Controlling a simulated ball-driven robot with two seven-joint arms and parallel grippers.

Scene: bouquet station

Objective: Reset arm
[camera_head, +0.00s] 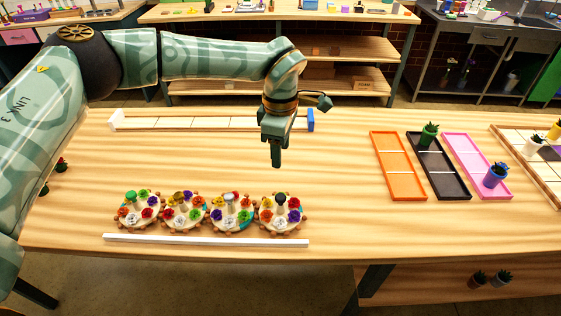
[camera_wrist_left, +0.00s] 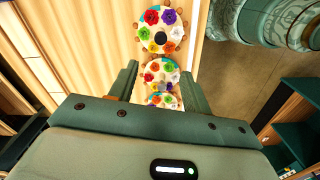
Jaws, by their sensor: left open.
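My left gripper (camera_head: 276,155) hangs above the middle of the wooden table (camera_head: 340,215), behind and beside the right end of a row of round flower holders. In the left wrist view my left gripper (camera_wrist_left: 158,70) shows two fingers spread apart, with nothing held between them. The rightmost flower holder (camera_head: 281,214) carries several coloured flowers around a dark centre knob. Another flower holder (camera_head: 138,211) stands at the left end of the row. In the left wrist view several holders line up beyond and between the fingers. My right gripper is not in view.
A white strip (camera_head: 205,241) lies in front of the holders. A long rack (camera_head: 210,123) with a blue end lies at the back. An orange tray (camera_head: 398,168), a black tray (camera_head: 437,172) and a pink tray (camera_head: 466,153) are at the right. The table between is clear.

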